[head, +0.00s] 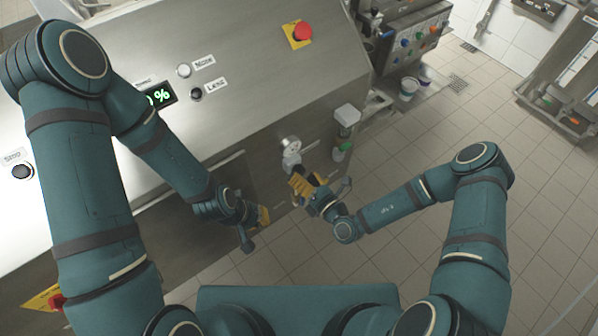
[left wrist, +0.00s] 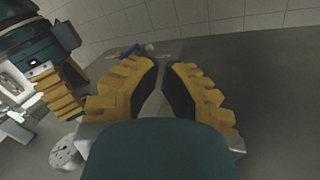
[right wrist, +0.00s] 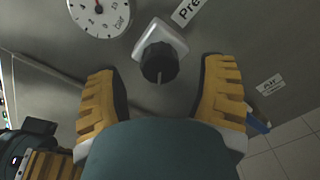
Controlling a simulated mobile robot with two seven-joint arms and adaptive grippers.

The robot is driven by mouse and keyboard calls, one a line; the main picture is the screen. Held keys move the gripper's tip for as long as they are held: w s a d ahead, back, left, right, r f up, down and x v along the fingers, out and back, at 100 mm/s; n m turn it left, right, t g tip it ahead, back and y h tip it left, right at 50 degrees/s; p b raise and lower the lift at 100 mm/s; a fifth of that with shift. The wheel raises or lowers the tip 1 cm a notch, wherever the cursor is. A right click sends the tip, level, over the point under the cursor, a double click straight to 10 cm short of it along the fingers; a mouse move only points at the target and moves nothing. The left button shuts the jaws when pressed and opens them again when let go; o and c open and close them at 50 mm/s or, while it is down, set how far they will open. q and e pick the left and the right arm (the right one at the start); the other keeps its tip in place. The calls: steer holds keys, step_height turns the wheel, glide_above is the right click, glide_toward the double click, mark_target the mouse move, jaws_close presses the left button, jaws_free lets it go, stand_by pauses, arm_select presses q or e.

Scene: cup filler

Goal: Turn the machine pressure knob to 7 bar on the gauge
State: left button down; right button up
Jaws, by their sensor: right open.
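The pressure gauge (right wrist: 100,14) is a round white dial with a red needle at the top of the right wrist view, cut off by the edge. Its reading is too unclear to tell. It also shows in the head view (head: 291,144) and the left wrist view (left wrist: 65,153). The black knob (right wrist: 159,62) sits on a white square plate beside the gauge. My right gripper (right wrist: 160,80) is open, its yellow fingers on either side of the knob without visible contact. My left gripper (left wrist: 167,66) has a narrow gap between its fingertips and is empty, left of the right gripper in the head view (head: 262,216).
A label starting "Pre" (right wrist: 188,10) is beside the knob, and an "Air" label (right wrist: 269,84) is near a blue part (right wrist: 258,124). A red emergency button (head: 303,31) is on the sloped panel. Tiled floor (head: 400,160) lies open to the right.

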steer(key=v, duration=0.9)
steer(key=shift+s+d, duration=0.15)
steer(key=shift+s, duration=0.1)
steer(key=s+a+r+n+g+y+b, duration=0.1)
steer(key=s+a+r+n+g+y, duration=0.1)
steer(key=s+a+n+g+y, duration=0.7)
steer(key=s+d+f+n+g+h, duration=0.2)
steer(key=s+n+g+h, duration=0.25)
steer(key=n, duration=0.25)
steer(key=s+d+f+n+g+h, duration=0.2)
steer(key=s+d+n+g+h, duration=0.15)
steer(key=n+g, duration=0.3)
steer(key=w+d+f+n+t+h+b, duration=0.2)
steer(key=d+f+n+h, duration=0.1)
steer(key=d+n+h, duration=0.4)
steer(key=w+r+n+t, duration=0.2)
steer(key=w+n+t, duration=0.3)
steer(key=w, duration=0.4)
steer(key=shift+a+n+h, duration=0.4)
steer(key=shift+n, duration=0.15)
